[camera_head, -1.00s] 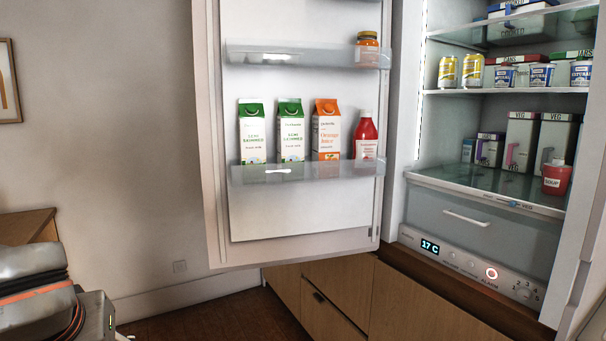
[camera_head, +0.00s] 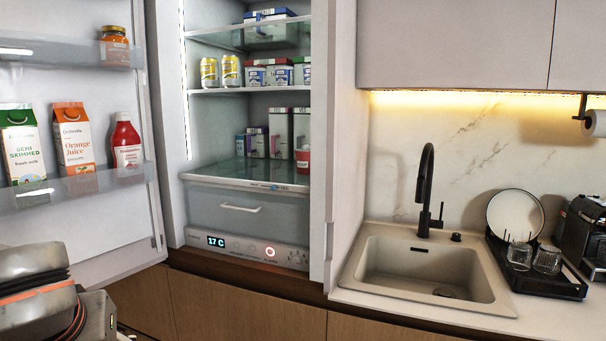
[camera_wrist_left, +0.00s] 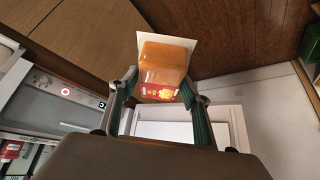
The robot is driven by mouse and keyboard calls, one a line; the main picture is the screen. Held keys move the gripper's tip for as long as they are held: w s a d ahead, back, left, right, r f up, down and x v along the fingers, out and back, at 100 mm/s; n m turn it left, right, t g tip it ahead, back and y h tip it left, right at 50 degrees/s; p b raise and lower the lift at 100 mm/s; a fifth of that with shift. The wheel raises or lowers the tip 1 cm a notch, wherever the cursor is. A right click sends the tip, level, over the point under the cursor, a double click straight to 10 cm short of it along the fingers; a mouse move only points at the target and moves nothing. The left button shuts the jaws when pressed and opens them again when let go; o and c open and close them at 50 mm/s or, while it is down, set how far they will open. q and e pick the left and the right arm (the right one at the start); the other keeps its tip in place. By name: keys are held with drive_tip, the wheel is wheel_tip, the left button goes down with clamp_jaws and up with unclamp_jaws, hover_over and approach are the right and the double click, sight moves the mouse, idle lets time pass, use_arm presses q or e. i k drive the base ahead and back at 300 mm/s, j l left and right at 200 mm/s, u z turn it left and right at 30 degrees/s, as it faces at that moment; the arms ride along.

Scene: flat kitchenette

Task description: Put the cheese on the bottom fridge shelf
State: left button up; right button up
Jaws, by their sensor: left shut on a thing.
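In the left wrist view an orange block of cheese (camera_wrist_left: 165,58) with a red and yellow label sits between the fingers of my left gripper (camera_wrist_left: 160,92), which is shut on it. A pale flat backing shows around the cheese. In the head view only my left arm shows at the lower left; its fingers and the cheese are out of that view. The fridge stands open. Its bottom glass shelf (camera_head: 208,174), above the drawer, holds several boxes (camera_head: 279,132) and a red cup (camera_head: 303,160) towards the back and right. My right gripper is not in view.
The open fridge door (camera_head: 112,225) at the left carries cartons, a red bottle (camera_head: 126,145) and a jar (camera_head: 115,45). The bottom shelf's front left is clear. Right of the fridge are a sink (camera_head: 420,275) and a dish rack (camera_head: 540,280).

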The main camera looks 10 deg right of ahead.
sight(270, 170)
drive_tip(key=i+l+z, duration=0.15)
drive_tip(key=z, duration=0.25)
drive_tip(key=i+z, duration=0.4)
drive_tip(key=l, duration=0.05)
